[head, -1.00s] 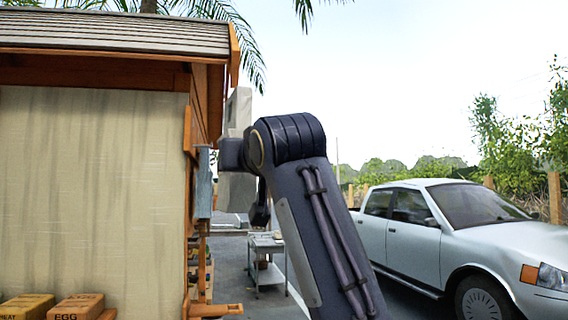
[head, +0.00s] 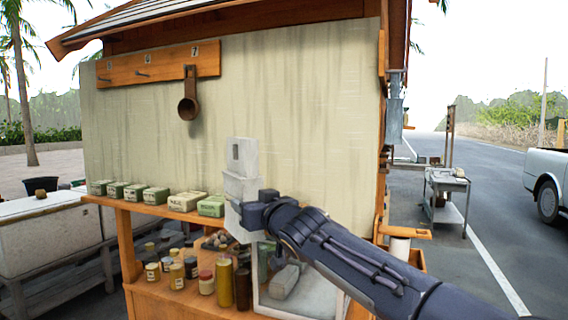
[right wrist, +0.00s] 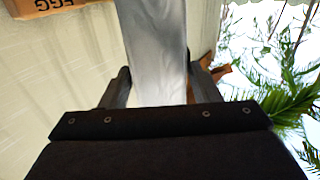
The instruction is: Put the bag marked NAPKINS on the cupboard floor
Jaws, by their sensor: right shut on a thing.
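My right gripper (head: 250,208) is shut on a tall pale grey-white thing (head: 242,158), held upright in front of the stall's cream wall. The thing shows above and below the jaws, with a small grey patch near its top. In the right wrist view it is a pale strip (right wrist: 155,45) between the dark fingers. I can read no NAPKINS mark on it. A pale-framed box (head: 265,302) stands low behind my right arm, with a greyish thing (head: 284,282) in it. I cannot tell whether this box is the cupboard. My left gripper is not in view.
Small labelled boxes (head: 187,201) line the wooden ledge. Jars and bottles (head: 225,282) stand on the shelf below. A brown ladle (head: 188,106) hangs from a wall rack. A metal cart (head: 446,205) and a white truck (head: 547,175) are to the right; open pavement lies between.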

